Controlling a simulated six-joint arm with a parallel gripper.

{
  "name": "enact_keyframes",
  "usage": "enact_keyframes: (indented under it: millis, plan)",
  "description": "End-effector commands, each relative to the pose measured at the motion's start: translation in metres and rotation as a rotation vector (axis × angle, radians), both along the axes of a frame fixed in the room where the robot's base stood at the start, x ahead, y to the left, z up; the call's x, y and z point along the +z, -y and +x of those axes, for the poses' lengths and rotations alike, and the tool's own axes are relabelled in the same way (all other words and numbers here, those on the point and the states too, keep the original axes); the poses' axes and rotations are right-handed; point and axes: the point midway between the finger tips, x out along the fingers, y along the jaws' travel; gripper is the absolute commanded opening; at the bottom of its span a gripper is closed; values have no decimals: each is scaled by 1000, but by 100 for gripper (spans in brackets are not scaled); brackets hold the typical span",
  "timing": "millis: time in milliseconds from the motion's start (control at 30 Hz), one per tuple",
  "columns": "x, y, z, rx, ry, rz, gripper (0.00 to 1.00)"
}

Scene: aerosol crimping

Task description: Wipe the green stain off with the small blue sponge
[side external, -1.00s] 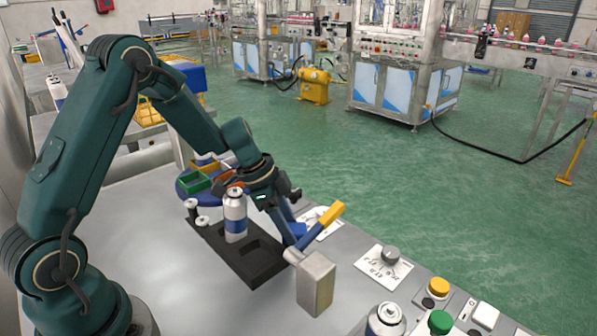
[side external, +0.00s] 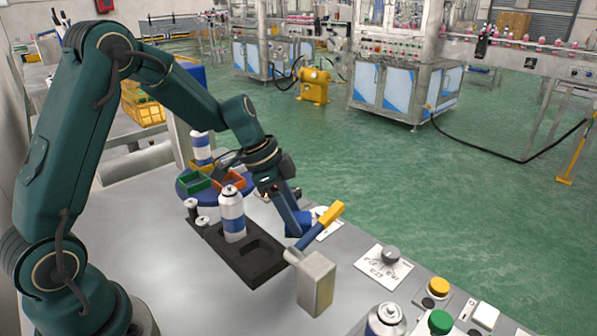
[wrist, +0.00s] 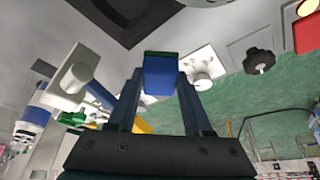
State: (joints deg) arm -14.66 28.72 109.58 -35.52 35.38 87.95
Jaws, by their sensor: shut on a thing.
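My gripper (side external: 293,222) points down behind the lever press, right of the black tray, in the side view. In the wrist view my gripper (wrist: 160,82) is shut on the small blue sponge (wrist: 160,83), which sits between the fingertips and has a dark green edge. In the side view the sponge is hard to tell apart from the blue fingers. I cannot make out a green stain in either view. Whether the sponge touches the table is not clear.
The press lever (side external: 319,231) with its yellow grip stands close to my gripper, above a grey block (side external: 315,284). A can (side external: 232,213) stands in the black tray (side external: 254,268). A knob plate (side external: 384,267) and coloured buttons (side external: 438,288) lie to the right.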

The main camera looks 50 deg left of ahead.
Motion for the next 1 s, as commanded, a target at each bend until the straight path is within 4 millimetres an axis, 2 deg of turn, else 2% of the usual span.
enact_keyframes:
  millis: [200,567,1000]
  plan:
    - [17,-1,1,2,4,1,0]
    - [20,-1,1,2,4,1,0]
    - [49,-1,1,2,5,2,0]
